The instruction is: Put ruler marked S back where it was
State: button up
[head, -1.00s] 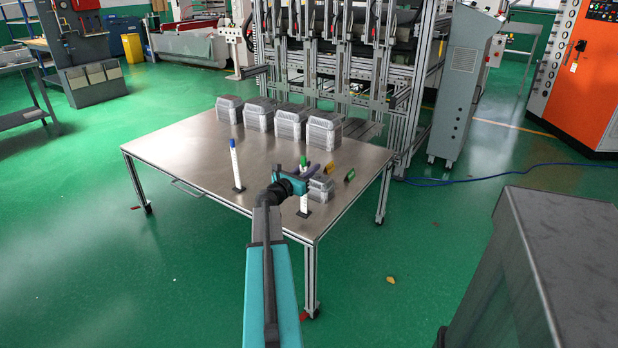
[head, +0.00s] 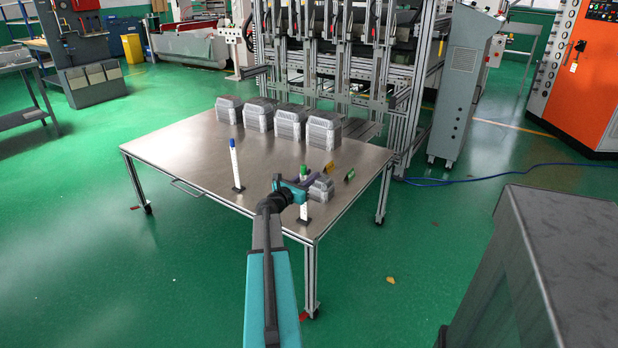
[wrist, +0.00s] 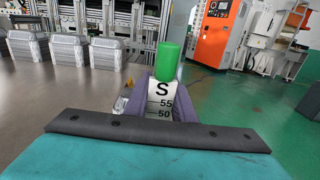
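The ruler marked S (wrist: 160,95) is white with a green top and black marks. It stands upright between the purple fingers of my gripper (wrist: 158,108), which press on both its sides. In the head view my gripper (head: 304,183) holds the ruler (head: 304,212) near the table's front right corner. Its dark foot is at or close to the tabletop; I cannot tell if it touches. Another white ruler with a blue top (head: 235,163) stands upright on a dark foot to the left.
The metal table (head: 190,165) is mostly clear in the middle. Several grey foil tray stacks (head: 260,116) stand along its back. A small foil tray (head: 322,187) sits just right of my gripper, with small yellow (head: 328,167) and green (head: 350,174) pieces behind it.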

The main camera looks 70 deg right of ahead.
jog(key=o, duration=0.4)
jog(key=shift+o, duration=0.2)
jog(key=shift+r, duration=0.2)
jog(key=v, duration=1.2)
jog(key=shift+f, duration=0.1)
dwell(0.5)
